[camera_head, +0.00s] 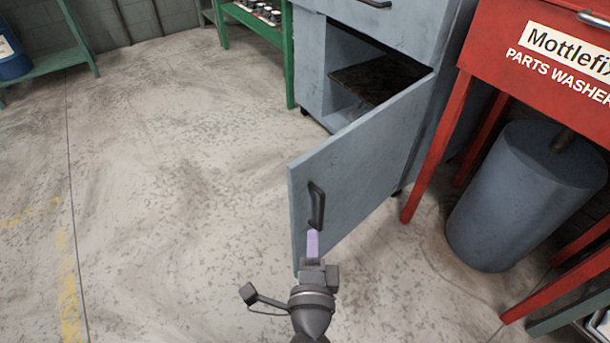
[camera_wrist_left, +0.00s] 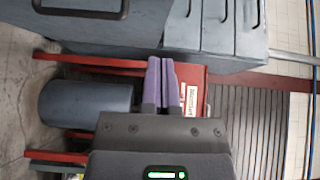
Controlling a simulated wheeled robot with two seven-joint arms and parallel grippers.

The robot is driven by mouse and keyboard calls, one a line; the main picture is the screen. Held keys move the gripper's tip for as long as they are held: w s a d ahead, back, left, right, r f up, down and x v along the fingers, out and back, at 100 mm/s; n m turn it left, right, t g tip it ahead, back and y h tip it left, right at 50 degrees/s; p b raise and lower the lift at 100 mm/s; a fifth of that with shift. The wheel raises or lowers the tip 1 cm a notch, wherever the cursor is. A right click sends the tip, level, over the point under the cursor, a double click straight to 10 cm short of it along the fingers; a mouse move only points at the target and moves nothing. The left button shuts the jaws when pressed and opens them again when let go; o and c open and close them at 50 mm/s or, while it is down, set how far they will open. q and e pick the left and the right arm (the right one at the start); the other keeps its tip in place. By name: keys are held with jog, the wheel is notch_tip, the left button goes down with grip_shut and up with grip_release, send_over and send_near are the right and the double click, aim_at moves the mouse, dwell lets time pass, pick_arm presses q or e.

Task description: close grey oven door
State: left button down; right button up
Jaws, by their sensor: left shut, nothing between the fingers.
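The grey oven door (camera_head: 362,165) stands wide open in the head view, swung out from the lower part of a grey-blue cabinet (camera_head: 312,62). It has a black handle (camera_head: 316,206) near its free edge. My left gripper (camera_head: 312,240) is shut and empty, with its purple fingertips just below the handle; I cannot tell if they touch the door. The left wrist view shows the shut purple fingers (camera_wrist_left: 160,82) and part of the door (camera_wrist_left: 110,22) with its handle (camera_wrist_left: 80,8) at the upper left. My right gripper is in neither view.
A red parts washer (camera_head: 540,50) with a grey drum (camera_head: 527,195) beneath it stands right of the door. A green shelf (camera_head: 255,24) is left of the cabinet, and a green bench (camera_head: 50,62) with a blue container is at far left. The concrete floor (camera_head: 170,170) left of the door is clear.

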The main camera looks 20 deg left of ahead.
pick_arm(q)
jog(key=b, duration=0.2)
send_near(300, 173)
jog(key=w+d, duration=0.2)
jog(key=w, duration=0.2)
jog(key=w+a, duration=0.1)
jog(key=a, duration=0.1)
jog(key=shift+w+a+f, duration=0.15)
jog(key=shift+w+a, duration=0.15)
jog(key=shift+w, duration=0.1)
jog(key=shift+w+a, duration=0.3)
jog(key=shift+a, duration=0.3)
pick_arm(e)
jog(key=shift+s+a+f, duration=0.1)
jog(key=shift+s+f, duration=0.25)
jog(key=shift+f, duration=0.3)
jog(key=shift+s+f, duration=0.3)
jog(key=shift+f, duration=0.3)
